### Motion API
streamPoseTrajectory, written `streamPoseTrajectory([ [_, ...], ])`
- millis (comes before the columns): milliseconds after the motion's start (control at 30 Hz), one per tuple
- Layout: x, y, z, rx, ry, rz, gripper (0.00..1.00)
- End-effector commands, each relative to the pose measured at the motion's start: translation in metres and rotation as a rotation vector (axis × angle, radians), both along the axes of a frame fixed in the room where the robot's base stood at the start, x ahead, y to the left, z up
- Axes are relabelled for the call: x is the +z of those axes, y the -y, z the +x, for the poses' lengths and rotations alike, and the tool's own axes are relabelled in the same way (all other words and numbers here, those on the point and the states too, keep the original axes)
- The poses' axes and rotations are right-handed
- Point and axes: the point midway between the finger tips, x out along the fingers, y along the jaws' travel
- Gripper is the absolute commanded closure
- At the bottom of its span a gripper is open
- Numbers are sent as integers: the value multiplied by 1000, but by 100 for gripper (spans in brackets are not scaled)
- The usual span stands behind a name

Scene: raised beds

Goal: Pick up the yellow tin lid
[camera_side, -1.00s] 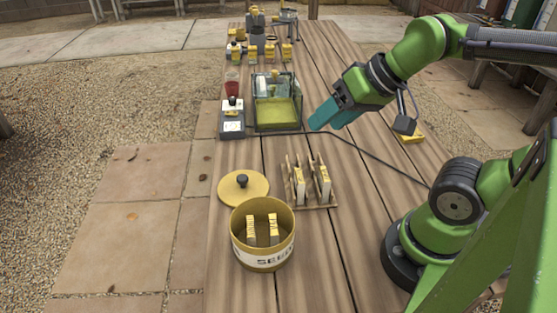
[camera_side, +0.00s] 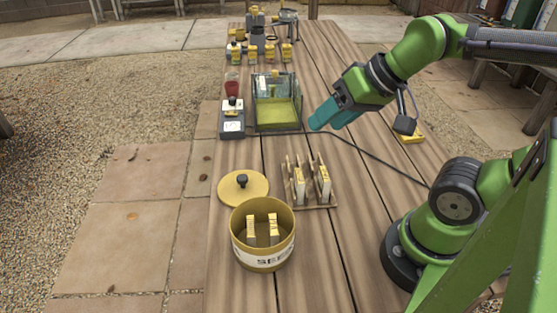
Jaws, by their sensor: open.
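The yellow tin lid (camera_side: 258,186) is round with a dark knob on top. It lies at the left edge of the wooden table, just behind the yellow seed tin (camera_side: 262,253), and looks close against its rim. The tin is open and holds two upright packets. My gripper (camera_side: 322,121), with teal fingers, hangs above the table, behind and to the right of the lid and well apart from it. It is open, and I see nothing between its fingers.
A wooden rack (camera_side: 318,203) with upright packets stands right of the lid. A glass tank (camera_side: 278,112) and a meter box (camera_side: 231,122) stand farther back. A black cable (camera_side: 352,146) crosses the table. Several small yellow-topped items stand at the far end.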

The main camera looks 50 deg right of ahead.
Motion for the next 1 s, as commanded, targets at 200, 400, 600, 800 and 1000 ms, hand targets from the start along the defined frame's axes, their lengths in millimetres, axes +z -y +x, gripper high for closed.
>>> streamPoseTrajectory([
  [200,0,0,0,0,0,0,47],
  [400,0,0,0,0,0,0,40],
  [600,0,0,0,2,0,0,40],
  [800,-15,-3,11,10,-85,16,40],
  [1000,-35,-7,51,-310,-283,243,40],
])
